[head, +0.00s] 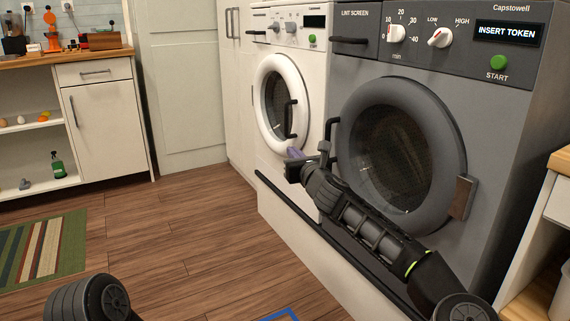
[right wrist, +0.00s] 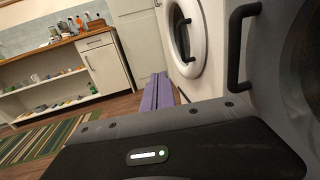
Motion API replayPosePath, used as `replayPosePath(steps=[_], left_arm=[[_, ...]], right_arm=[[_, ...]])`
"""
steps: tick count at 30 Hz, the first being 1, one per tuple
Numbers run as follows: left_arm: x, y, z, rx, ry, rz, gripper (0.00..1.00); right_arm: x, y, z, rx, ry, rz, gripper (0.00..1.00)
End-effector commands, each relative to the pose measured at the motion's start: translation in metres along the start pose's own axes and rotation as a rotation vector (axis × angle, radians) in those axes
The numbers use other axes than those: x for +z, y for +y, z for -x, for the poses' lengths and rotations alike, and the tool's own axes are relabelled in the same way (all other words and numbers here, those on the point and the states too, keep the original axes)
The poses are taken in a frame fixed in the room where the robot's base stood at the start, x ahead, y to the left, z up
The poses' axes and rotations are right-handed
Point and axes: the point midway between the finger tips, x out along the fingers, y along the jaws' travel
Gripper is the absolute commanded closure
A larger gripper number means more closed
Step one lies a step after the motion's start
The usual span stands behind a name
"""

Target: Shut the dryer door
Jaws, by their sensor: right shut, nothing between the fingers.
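The dryer is the grey machine (head: 520,90) on the right with a LINT SCREEN label. Its round door (head: 388,125) has a thick grey ring, dark glass and a black handle (head: 331,130) on its left side. A hinge block (head: 462,197) is on the right. The door looks close to the front; I cannot tell whether it is fully shut. My right gripper (head: 295,154) is shut and empty, just left of the door's lower left side. In the right wrist view, its purple fingers (right wrist: 157,92) lie left of the door handle (right wrist: 238,45). My left gripper is out of view.
A white machine (head: 300,45) with a round door (head: 280,105) stands left of the dryer. A black rail (head: 300,207) runs along the plinth. A wooden-topped cabinet (head: 105,115) and striped rug (head: 42,250) are at left. A shelf unit (head: 545,215) stands at right.

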Motion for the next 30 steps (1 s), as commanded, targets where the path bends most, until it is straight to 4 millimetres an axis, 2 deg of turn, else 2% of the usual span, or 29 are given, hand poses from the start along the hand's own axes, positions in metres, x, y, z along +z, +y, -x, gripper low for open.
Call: replayPosePath(steps=[6, 19, 22, 26, 29, 30], left_arm=[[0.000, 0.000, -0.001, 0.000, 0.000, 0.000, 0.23], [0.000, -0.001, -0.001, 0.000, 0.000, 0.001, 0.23], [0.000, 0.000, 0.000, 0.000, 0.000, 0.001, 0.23], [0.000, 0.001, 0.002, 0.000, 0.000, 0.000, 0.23], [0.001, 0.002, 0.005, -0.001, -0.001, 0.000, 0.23], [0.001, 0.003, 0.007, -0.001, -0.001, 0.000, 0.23]], right_arm=[[0.002, 0.025, 0.011, 0.000, -0.003, 0.001, 1.00], [0.002, 0.030, 0.013, -0.001, -0.003, 0.003, 1.00], [-0.004, 0.037, 0.014, 0.011, 0.005, 0.044, 1.00], [-0.031, 0.064, 0.019, 0.058, 0.036, 0.206, 1.00], [-0.072, 0.095, 0.030, 0.126, 0.076, 0.422, 1.00], [-0.096, 0.108, 0.037, 0.163, 0.096, 0.525, 1.00]])
